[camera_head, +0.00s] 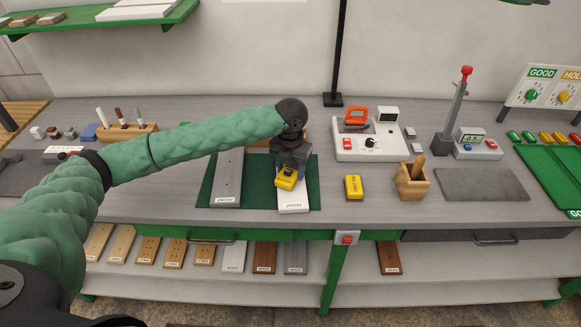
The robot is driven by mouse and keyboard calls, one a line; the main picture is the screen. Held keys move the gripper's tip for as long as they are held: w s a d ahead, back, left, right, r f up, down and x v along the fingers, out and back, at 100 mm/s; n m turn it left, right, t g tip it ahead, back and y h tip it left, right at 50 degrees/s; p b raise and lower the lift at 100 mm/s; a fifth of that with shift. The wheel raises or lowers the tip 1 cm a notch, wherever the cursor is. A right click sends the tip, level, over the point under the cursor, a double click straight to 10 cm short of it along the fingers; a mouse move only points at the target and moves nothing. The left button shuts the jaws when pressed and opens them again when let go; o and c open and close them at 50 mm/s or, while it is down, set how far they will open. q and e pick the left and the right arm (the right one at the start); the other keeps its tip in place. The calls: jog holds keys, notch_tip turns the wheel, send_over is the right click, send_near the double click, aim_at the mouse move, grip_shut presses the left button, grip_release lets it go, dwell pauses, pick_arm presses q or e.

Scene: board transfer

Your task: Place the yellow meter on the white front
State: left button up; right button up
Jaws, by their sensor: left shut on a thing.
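My left gripper (289,172) comes in from the left and points down over the green mat (262,190). It is shut on a yellow meter (286,179), which is at the white front (293,201). The gripper and meter hide the upper part of the white front; I cannot tell whether the meter touches it. A grey front (227,180) lies to the left on the same mat. A second yellow block-shaped device (353,187) stands on the bench to the right of the mat. My right gripper is not in view.
A wooden holder (411,185) and a white device with an orange handle (369,134) stand to the right. A test stand (457,115), a grey pad (482,184) and a green tray (556,175) are further right. Labelled boards (234,257) lie on the lower shelf.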

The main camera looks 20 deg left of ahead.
pick_arm(q)
jog(key=o, duration=1.1)
jog(key=shift+f, duration=0.1)
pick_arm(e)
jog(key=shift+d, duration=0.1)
pick_arm(q)
jog(key=shift+r, duration=0.3)
jog(key=shift+r+b, duration=2)
jog(key=shift+r, duration=3.85)
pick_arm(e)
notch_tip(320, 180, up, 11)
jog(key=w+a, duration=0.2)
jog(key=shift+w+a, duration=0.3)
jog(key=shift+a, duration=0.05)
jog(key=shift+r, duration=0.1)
pick_arm(q)
jog(key=shift+f, duration=0.1)
